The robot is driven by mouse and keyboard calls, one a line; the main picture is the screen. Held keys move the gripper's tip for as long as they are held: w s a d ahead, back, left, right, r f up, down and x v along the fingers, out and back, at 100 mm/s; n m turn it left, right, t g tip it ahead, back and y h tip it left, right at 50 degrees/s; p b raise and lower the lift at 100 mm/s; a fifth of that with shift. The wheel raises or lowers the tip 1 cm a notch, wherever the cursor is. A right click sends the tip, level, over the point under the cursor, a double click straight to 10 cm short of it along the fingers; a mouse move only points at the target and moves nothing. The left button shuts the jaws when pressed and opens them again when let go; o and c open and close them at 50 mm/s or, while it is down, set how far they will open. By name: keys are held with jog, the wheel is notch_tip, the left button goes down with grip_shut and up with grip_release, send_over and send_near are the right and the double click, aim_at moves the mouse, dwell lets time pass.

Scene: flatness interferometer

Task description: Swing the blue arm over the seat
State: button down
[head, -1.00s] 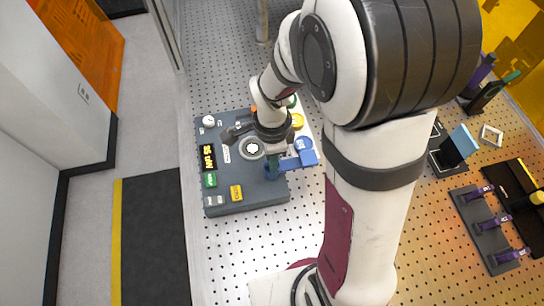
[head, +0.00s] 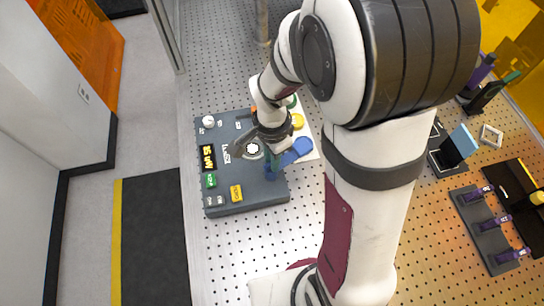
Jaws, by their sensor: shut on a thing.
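The blue arm (head: 290,157) reaches up and to the right from its blue pivot post (head: 270,171) at the right edge of the dark grey instrument box. Its outer end lies toward the blue disc (head: 304,145) on the white sheet. The seat (head: 253,149), a pale ring with a bright centre, is on the box top, left of the blue arm, which is not over it. My gripper (head: 275,152) points down beside the seat, shut on the blue arm near its post. The fingertips are small and partly hidden by my wrist.
The grey instrument box (head: 260,196) carries a lit display (head: 208,157), a green button (head: 209,180), a yellow label (head: 236,192) and a white knob (head: 208,121). A yellow disc (head: 298,121) lies on the white sheet. Racks with purple-handled tools (head: 497,220) stand at the right.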

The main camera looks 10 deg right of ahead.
jog(key=n, duration=0.4)
jog(key=shift+n, duration=0.3)
jog(key=n, duration=0.4)
jog(key=shift+a+n, duration=0.1)
jog(key=shift+n, duration=0.2)
jog(key=n, duration=0.4)
jog(key=shift+n, duration=2.1)
jog(key=c, duration=0.9)
grip_release()
jog(key=shift+o, duration=0.2)
jog(key=shift+r, duration=0.1)
